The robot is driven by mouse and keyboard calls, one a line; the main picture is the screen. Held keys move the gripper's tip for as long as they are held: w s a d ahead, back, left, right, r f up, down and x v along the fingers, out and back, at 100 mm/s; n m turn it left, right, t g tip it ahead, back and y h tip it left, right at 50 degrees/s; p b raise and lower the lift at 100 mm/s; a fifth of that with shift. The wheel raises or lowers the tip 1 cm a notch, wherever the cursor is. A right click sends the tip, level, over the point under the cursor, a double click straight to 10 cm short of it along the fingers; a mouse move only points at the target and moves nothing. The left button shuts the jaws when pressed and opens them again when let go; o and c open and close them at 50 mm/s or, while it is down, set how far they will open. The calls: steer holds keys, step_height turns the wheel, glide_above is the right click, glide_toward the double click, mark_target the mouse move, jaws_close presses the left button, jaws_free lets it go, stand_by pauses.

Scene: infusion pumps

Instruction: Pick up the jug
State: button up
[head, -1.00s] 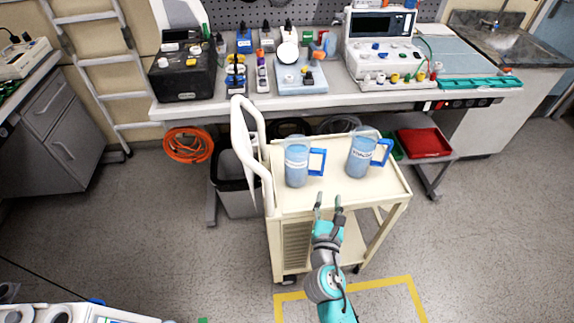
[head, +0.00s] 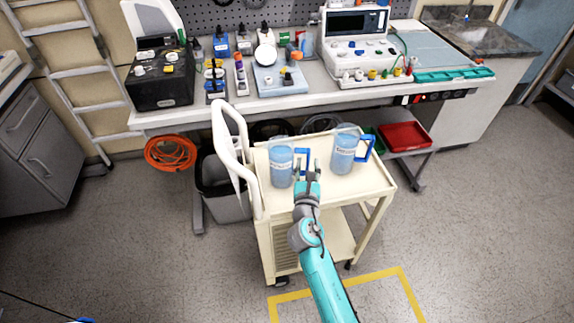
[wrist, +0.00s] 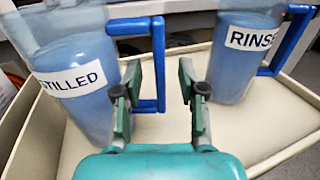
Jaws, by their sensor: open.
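Two blue jugs with blue handles stand upright on the cream cart. The left jug (head: 281,168) has a label reading "...TILLED" in the wrist view (wrist: 78,95). The right jug (head: 344,154) has a label starting "RINSE" in the wrist view (wrist: 240,62). My gripper (head: 307,168) is open over the cart top, between the two jugs.
The cart (head: 325,196) has a raised rim and a tall white handle (head: 228,140) at its left. Behind it is a workbench (head: 300,103) with instruments. A bin (head: 220,185) stands left of the cart. A red tray (head: 404,136) lies behind right.

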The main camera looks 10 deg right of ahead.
steer(key=shift+x, duration=1.05)
jaws_close()
steer(key=shift+r, duration=0.15)
